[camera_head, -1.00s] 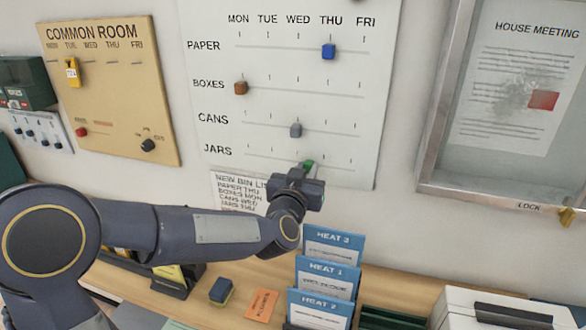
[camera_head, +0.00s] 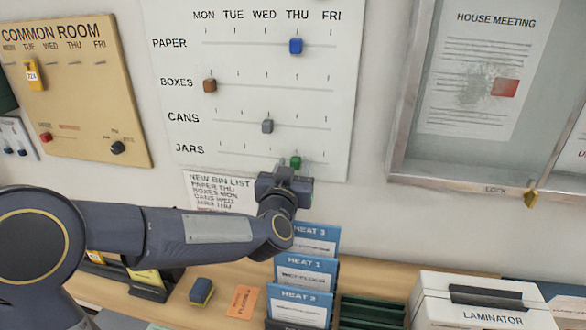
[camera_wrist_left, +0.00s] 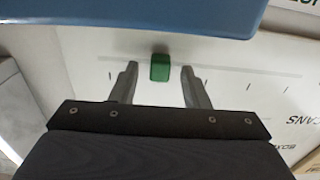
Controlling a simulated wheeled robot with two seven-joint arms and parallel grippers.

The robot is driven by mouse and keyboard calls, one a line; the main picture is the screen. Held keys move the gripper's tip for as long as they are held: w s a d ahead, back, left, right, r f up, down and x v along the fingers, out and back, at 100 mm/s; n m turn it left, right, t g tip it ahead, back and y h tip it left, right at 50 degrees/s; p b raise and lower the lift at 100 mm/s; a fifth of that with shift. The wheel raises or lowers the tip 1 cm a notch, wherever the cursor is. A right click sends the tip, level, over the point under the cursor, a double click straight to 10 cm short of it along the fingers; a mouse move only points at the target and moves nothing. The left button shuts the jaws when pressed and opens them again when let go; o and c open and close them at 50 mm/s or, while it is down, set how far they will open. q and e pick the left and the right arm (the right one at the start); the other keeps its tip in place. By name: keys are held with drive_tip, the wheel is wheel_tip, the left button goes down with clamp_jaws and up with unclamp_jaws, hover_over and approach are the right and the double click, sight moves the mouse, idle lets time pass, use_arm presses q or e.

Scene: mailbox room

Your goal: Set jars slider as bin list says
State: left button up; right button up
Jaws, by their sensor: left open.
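The green jars slider (camera_head: 296,162) sits on the lowest row of the white board (camera_head: 185,100), under the THU column. My left gripper (camera_head: 286,174) is just below and in front of it. In the left wrist view its fingers are open on either side of the slider (camera_wrist_left: 160,67), with gaps visible on both sides. The bin list (camera_head: 215,191) below the board reads paper THU, boxes MON, cans WED and, in small print, jars THU. My right gripper is not in view.
Blue paper (camera_head: 296,46), brown boxes (camera_head: 210,86) and grey cans (camera_head: 267,126) sliders sit above. Blue heat booklets (camera_head: 306,268) stand below my gripper. A laminator box (camera_head: 480,305) is at right, and the glass notice case (camera_head: 480,172) has a lock.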

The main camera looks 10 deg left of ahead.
use_arm(q)
drive_tip(key=s+b, duration=0.1)
drive_tip(key=s, duration=0.6)
drive_tip(key=shift+s+a, duration=0.15)
drive_tip(key=shift+s, duration=0.15)
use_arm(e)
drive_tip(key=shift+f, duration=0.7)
use_arm(q)
drive_tip(key=s+a+f+g+h, duration=0.1)
drive_tip(key=s+a+f+g, duration=0.2)
drive_tip(key=s, duration=0.6)
drive_tip(key=s+a+f+n+g+h, duration=0.1)
drive_tip(key=s+a+f+g, duration=0.2)
drive_tip(key=s, duration=0.6)
drive_tip(key=s+a+f+n+g+h, duration=0.1)
drive_tip(key=s+a+f+g, duration=0.2)
drive_tip(key=s+f+g, duration=0.3)
drive_tip(key=s+f, duration=0.2)
drive_tip(key=s, duration=0.1)
drive_tip(key=shift+s+a+f, duration=0.2)
drive_tip(key=shift+s+a, duration=0.05)
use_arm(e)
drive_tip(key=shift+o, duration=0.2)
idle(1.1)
